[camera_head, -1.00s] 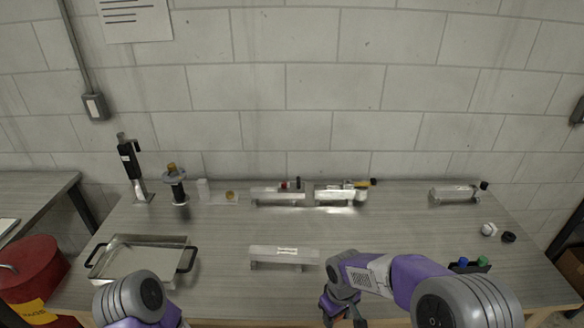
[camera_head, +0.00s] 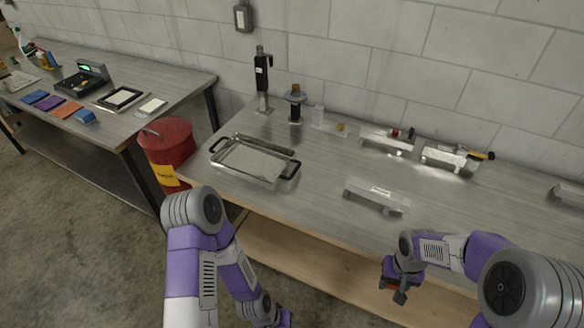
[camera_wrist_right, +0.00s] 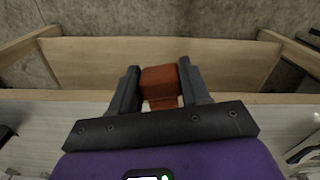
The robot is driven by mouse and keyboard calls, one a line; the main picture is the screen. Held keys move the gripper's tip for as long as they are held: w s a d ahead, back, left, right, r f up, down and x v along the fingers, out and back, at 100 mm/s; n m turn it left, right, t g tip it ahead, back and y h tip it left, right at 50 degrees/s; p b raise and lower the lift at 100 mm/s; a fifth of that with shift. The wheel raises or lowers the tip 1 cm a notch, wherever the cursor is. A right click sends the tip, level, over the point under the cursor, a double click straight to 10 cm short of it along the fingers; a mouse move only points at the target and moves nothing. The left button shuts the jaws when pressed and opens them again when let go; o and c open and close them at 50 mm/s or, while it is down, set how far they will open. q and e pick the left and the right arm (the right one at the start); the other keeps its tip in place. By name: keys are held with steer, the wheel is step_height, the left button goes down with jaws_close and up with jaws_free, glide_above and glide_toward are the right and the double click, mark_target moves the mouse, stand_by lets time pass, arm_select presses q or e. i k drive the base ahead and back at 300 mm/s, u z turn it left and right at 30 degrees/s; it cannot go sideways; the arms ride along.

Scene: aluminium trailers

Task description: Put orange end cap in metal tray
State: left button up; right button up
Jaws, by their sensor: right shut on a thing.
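The orange end cap (camera_wrist_right: 160,84) is a small block-like piece held between the two dark fingers of my right gripper (camera_wrist_right: 163,92) in the right wrist view. In the head view my right gripper (camera_head: 396,288) is in front of the table's front edge at lower right, and only a sliver of the cap's colour shows there. The metal tray (camera_head: 289,183) is shallow, with black handles, and lies on the left part of the metal-topped table. My right gripper is well to the right of the tray and nearer to me. My left gripper (camera_head: 284,317) is low at the bottom edge, its fingers unclear.
Metal brackets, a yellow-handled tool (camera_head: 481,156) and two upright stands (camera_head: 263,85) stand along the table's back. A metal channel piece (camera_head: 377,196) lies between tray and right gripper. A red bin (camera_head: 166,141) and a second table are at left. The tray's inside looks empty.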

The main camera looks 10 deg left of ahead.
mark_target(283, 159)
steer(key=u, duration=0.05)
steer(key=k, duration=0.25)
steer(key=u, duration=1.7)
steer(key=i, duration=1.1)
steer(key=z, duration=0.5)
steer(key=i, duration=0.75)
steer(key=z, duration=0.6)
